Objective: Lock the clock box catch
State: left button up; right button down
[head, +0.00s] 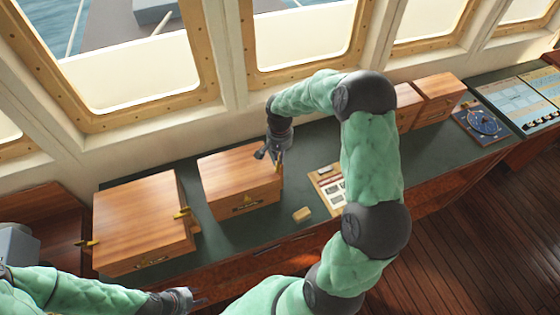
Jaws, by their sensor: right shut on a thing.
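A wooden box (235,172) with a small dark nameplate on its front stands lid down on the dark green counter; it seems to be the clock box. A brass catch (277,169) shows at its right side. My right gripper (270,157) reaches down from above at that side and is shut on the catch, whose grip is partly hidden by the fingers. My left gripper (197,297) is low in the picture, in front of the counter and away from the boxes. Its fingers are too small to tell whether they are apart.
A larger wooden box (140,218) with brass catches stands left of it. Windows rise behind the counter (225,239).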

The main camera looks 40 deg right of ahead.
jog(key=m+b, duration=0.4)
jog(key=m, duration=0.1)
jog(key=shift+w+a+f+m, duration=0.1)
jog(key=shift+f+m, duration=0.05)
jog(key=shift+m, duration=0.15)
jog(key=m+b, duration=0.2)
jog(key=m, duration=0.1)
jog(key=shift+a, duration=0.1)
jog(key=shift+m+b, duration=0.65)
jog(key=shift+m, duration=1.05)
jog(key=c, duration=1.3)
grip_release()
jog(key=shift+r, duration=0.25)
notch_tip(320, 180, up, 12)
jog(key=shift+f, duration=0.1)
